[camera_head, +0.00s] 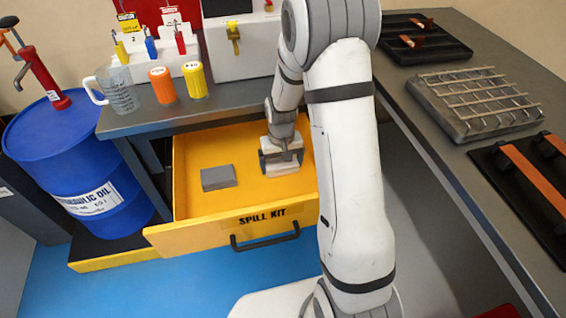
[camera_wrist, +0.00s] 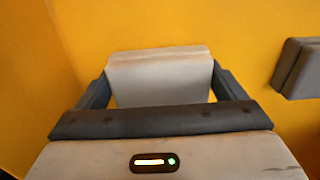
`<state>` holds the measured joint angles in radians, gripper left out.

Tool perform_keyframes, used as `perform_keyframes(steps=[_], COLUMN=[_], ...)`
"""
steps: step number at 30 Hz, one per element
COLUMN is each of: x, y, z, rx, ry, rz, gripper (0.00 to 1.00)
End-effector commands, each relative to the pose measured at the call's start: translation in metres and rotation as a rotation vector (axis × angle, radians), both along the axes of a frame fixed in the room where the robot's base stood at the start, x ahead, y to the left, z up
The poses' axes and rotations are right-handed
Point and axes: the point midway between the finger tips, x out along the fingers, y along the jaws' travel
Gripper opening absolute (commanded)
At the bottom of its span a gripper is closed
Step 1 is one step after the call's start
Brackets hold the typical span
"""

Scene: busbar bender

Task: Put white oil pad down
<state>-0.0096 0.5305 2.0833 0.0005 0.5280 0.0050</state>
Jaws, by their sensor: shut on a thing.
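The white oil pad (camera_wrist: 160,80) is between the two fingers of my gripper (camera_wrist: 158,92) in the wrist view, and the fingers are shut on its sides. In the head view my gripper (camera_head: 282,160) is down inside the open yellow spill kit drawer (camera_head: 190,225). The white pad (camera_head: 287,168) partly shows there, close to the drawer's floor. I cannot tell whether it touches the floor. A grey pad (camera_head: 218,177) lies flat in the drawer to the left of my gripper, and it also shows at the right edge of the wrist view (camera_wrist: 300,68).
The drawer's front has a dark handle (camera_head: 265,238). A blue oil drum (camera_head: 75,160) stands at the left. The bench above holds a clear jug (camera_head: 118,90), an orange container (camera_head: 162,86) and a yellow one (camera_head: 195,80). The drawer's front left floor is free.

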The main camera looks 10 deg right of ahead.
Motion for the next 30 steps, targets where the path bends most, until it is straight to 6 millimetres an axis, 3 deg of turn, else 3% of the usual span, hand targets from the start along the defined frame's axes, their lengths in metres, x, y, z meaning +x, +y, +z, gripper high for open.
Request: perform_keyframes(steps=[2, 3, 6, 13, 17, 30], x=[0.000, 0.000, 0.000, 0.000, 0.001, 0.001], y=[0.000, 0.000, 0.000, -0.001, -0.001, -0.001], z=[-0.004, -0.003, -0.003, -0.001, 0.009, 0.098], rx=[0.000, 0.000, 0.000, 0.000, 0.000, 0.000], ry=[0.000, 0.000, 0.000, 0.000, -0.002, -0.003], rz=[0.000, 0.000, -0.001, -0.001, -0.001, -0.002], gripper=[0.65, 0.92, 1.00, 1.00, 1.00, 1.00])
